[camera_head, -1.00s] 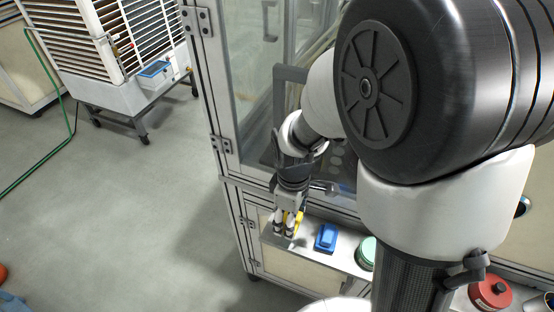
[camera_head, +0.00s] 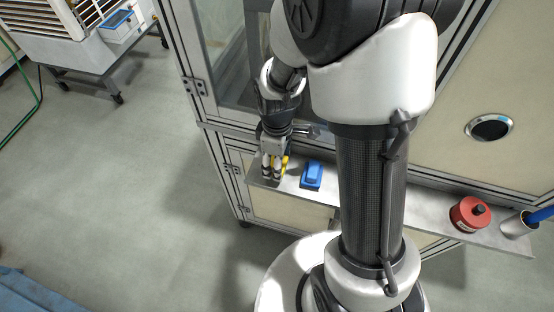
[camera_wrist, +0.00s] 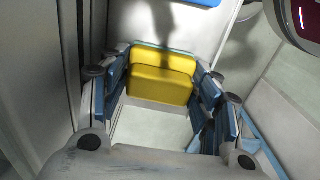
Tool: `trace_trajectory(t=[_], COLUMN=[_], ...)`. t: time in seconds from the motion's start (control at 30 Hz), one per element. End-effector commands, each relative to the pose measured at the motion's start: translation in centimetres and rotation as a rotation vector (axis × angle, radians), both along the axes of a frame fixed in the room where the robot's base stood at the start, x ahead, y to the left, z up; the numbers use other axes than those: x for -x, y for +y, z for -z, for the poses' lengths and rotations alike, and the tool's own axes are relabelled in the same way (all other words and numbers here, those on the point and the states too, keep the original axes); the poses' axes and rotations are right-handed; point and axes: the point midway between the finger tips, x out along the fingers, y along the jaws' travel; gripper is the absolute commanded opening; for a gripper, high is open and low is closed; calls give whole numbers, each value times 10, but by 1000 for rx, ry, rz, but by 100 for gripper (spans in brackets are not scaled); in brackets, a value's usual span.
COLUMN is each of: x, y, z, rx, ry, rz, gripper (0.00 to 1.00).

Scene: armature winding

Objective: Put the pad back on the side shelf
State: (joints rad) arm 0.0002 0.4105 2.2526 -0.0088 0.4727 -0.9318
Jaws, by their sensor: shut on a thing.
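The yellow pad (camera_head: 284,164) is between the fingers of my gripper (camera_head: 273,173), over the left end of the side shelf (camera_head: 425,203). The shelf is a narrow grey ledge along the front of the cabinet. In the wrist view, the pad (camera_wrist: 160,80) is a stepped yellow block with the blue-lined fingers (camera_wrist: 163,88) shut on its two sides. Part of the pad is hidden behind the fingers in the head view. It is at or just above the shelf surface; I cannot tell whether it touches.
A blue block (camera_head: 312,175) sits on the shelf just right of my gripper. Farther right are a red round container (camera_head: 470,213) and a grey cup (camera_head: 517,225) with a blue item. The cabinet frame (camera_head: 190,85) rises behind. Open floor lies to the left.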

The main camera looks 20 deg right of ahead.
Motion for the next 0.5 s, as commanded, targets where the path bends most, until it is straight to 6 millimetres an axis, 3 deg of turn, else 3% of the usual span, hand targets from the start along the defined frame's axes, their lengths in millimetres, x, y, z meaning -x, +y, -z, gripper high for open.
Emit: trace_trajectory(t=[0.1, 0.13, 0.4, 0.5], x=[0, 0, 0, 0], y=[0, 0, 0, 0], z=[4, 4, 3, 3], rx=[0, 0, 0, 0], ry=[0, 0, 0, 0], rz=[0, 0, 0, 0], gripper=[29, 58, 76, 78])
